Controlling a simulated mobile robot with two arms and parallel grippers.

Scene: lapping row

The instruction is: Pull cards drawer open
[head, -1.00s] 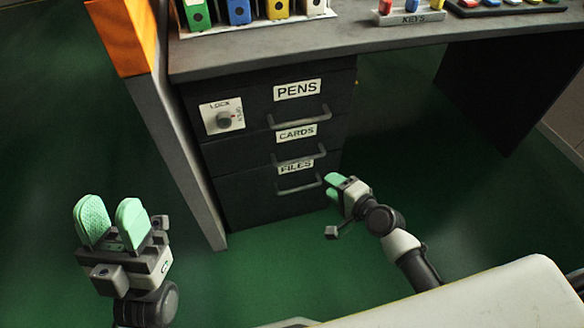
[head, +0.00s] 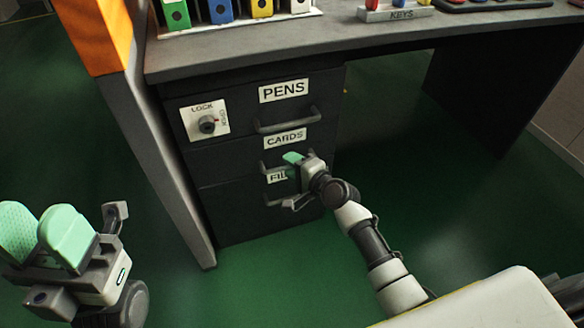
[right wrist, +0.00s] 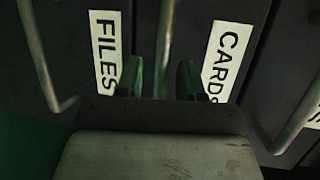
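The cards drawer (head: 235,158) is the middle drawer of the dark cabinet, under the CARDS label (head: 285,138), and looks shut. Its bar handle (right wrist: 165,35) is partly hidden behind my right gripper (head: 297,162) in the head view. In the right wrist view, my right gripper (right wrist: 160,80) is open, with one green finger on each side of this handle. Gaps show between bar and fingers; I cannot tell how deep the bar sits. My left gripper (head: 40,235) is open and empty at the lower left, away from the cabinet.
The pens drawer (head: 240,100) above and the files drawer (head: 240,205) below look shut, each with a bar handle. A lock dial (head: 207,123) sits at the upper left. The desk top (head: 330,40) overhangs the cabinet. The floor (head: 400,160) to the right is clear.

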